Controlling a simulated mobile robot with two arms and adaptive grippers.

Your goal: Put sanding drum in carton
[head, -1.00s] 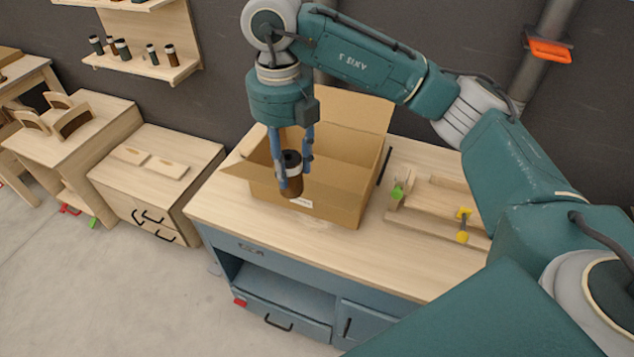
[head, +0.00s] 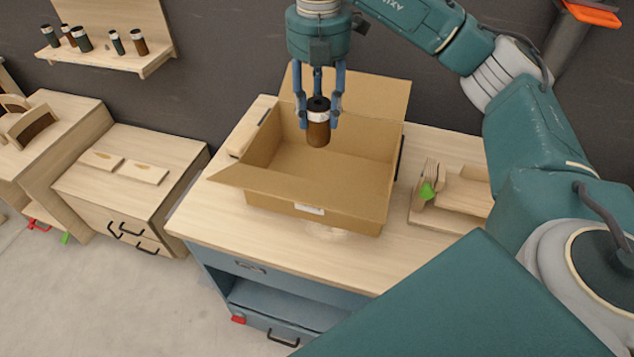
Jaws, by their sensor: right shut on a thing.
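The sanding drum (head: 318,132) is a small brown cylinder with a white band and a black top with a hole. My right gripper (head: 319,118) is shut on it and holds it upright, fingers pointing down. In the picture the drum is over the open carton (head: 318,209), in front of its back wall. The carton is brown cardboard with its flaps spread and a white label on the front. It stands on the wooden top of a blue workbench (head: 270,243). The carton floor I can see looks bare. My left gripper is not in view.
A wooden jig with a green clamp (head: 428,191) stands right of the carton. A wooden block (head: 255,125) lies behind its left side. A wall shelf (head: 110,58) holds several similar cylinders. A drawer cabinet (head: 135,180) stands at left.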

